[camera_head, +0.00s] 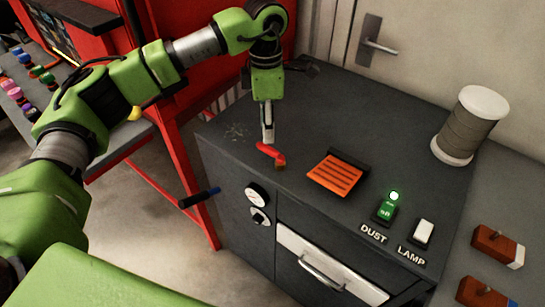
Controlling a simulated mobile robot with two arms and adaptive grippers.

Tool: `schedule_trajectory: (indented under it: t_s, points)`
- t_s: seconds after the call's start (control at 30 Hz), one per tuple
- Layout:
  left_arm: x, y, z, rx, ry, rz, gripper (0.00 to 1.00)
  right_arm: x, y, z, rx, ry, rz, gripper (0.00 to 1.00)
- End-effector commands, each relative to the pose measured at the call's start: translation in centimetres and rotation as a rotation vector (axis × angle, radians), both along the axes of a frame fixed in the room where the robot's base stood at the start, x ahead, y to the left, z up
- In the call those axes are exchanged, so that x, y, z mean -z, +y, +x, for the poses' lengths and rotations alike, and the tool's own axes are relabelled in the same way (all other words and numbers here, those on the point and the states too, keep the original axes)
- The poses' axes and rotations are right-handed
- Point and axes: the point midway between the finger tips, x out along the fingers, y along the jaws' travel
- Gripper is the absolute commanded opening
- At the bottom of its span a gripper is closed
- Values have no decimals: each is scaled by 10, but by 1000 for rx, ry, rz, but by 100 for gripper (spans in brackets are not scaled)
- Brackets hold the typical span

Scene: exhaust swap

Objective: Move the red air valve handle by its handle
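The red air valve handle (272,154) is a small bent red piece on the dark cabinet top, near its front left edge. A small brownish stub shows at its right end. My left gripper (267,138) points straight down with its fingertips at the handle's left part. The fingers look narrow and edge-on from here. I cannot tell whether they grip the handle or only stand against or behind it. My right gripper is not in view.
An orange slotted pad (335,175) lies right of the handle. Beyond it are a lit green DUST switch (384,211), a white LAMP switch (423,232) and a wire spool (468,125).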

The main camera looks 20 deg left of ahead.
Motion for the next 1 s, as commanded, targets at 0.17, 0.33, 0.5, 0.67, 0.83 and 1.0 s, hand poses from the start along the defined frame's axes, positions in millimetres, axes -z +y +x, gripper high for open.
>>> schedule_trajectory:
  t_s: [0.17,0.33,0.5,0.67,0.83,1.0]
  points:
    - [-21,0,0,0,2,1,32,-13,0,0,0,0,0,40]
    - [-38,0,0,0,3,1,32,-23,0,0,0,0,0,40]
    - [-55,1,0,0,2,1,32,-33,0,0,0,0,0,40]
    - [-71,1,-1,-1,3,2,32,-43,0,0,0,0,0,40]
    - [-80,1,-1,0,3,2,32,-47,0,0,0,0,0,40]
    - [-79,1,-1,0,3,2,32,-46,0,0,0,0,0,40]
